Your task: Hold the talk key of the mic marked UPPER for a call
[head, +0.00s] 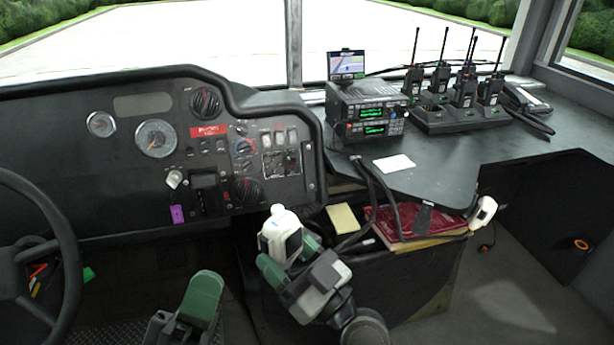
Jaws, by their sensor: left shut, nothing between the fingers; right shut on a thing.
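A white handheld mic (279,226) with a dark patch on its side is held upright between the green fingers of my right gripper (291,256), in front of the dashboard's lower right edge. No UPPER marking is legible on it, and its talk key cannot be made out. A second white mic-like piece (482,212) is at the right end of the shelf below the counter; its marking is not legible either. My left gripper (204,292) is shut and empty, low in front of the dashboard, left of my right gripper.
Two stacked radios (368,118) with green displays stand on the counter (450,160), with black cords hanging down. Several handheld radios stand in a charger (462,122) behind. A red folder (400,222) lies on the shelf below. The steering wheel (70,270) is at left.

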